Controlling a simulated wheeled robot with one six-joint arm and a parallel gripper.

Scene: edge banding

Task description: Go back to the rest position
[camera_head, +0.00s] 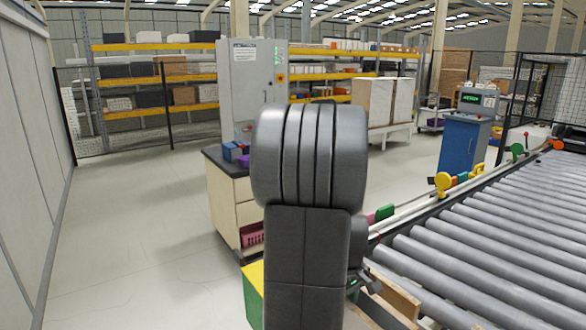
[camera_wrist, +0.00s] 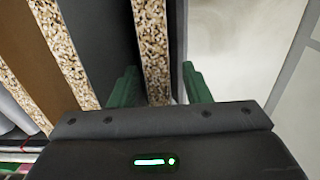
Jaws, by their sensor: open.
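In the wrist view my gripper (camera_wrist: 160,78) has its two green fingers apart. The edge of a chipboard panel (camera_wrist: 154,45) shows in the gap between them. The fingers look clear of this panel, but I cannot tell how far down they reach along it. More chipboard panels (camera_wrist: 62,45) with dark or brown faces stand to its left.
A roller conveyor (camera_head: 500,235) runs along the right. A workbench (camera_head: 228,200) with a pink basket (camera_head: 252,235) stands behind my arm. A grey cabinet (camera_head: 255,80) and a blue cabinet (camera_head: 463,145) stand further back. The floor (camera_head: 140,220) at left is clear up to the wall.

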